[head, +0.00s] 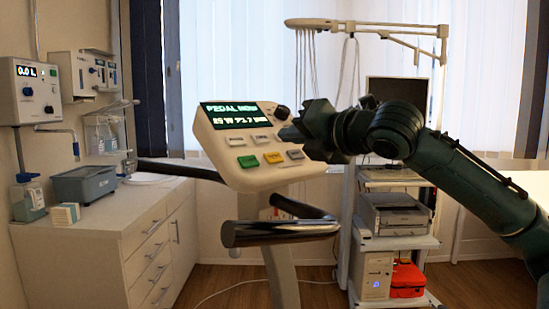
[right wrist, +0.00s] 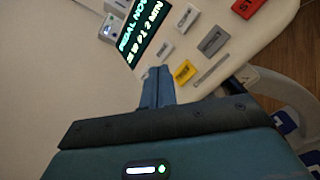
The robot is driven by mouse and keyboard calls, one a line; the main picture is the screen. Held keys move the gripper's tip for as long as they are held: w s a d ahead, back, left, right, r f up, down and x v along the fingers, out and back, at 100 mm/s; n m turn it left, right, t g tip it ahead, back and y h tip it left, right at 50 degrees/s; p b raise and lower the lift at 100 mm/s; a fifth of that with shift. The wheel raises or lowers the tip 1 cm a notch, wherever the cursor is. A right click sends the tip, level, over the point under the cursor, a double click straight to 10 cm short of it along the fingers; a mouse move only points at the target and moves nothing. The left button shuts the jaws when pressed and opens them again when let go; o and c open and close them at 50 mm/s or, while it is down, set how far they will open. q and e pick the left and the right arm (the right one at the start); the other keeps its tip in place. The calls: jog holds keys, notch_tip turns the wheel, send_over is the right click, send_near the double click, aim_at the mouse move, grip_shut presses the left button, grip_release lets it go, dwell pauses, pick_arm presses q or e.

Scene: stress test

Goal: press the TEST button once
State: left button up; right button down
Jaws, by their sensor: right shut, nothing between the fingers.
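A pale console (head: 245,180) with a lit green-text screen (head: 236,114) carries several small buttons. In the head view a green button (head: 248,161), a yellow button (head: 273,158) and a grey one (head: 295,154) form the lower row. I cannot read which is TEST. My right gripper (head: 290,132) is shut and empty at the console's upper right, covering part of its face. In the right wrist view its fingertips (right wrist: 158,74) lie beside the yellow button (right wrist: 183,72); a red button (right wrist: 247,7) is cut off. I cannot tell whether the fingertips touch anything. My left gripper is out of view.
Dark handlebars (head: 280,232) project below the console. A cabinet (head: 120,235) with a blue-grey box (head: 84,184) stands at left. A trolley (head: 392,238) with a printer, monitor and red bag stands behind at right.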

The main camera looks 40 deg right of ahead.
jog(key=shift+s+r, duration=0.7)
jog(key=shift+r, duration=0.15)
jog(key=s+r+p, duration=0.1)
jog(key=s+r, duration=0.3)
jog(key=r, duration=0.1)
jog(key=shift+s+r+p, duration=0.15)
jog(key=shift+r+p, duration=0.15)
jog(key=shift+p, duration=0.05)
dwell(0.7)
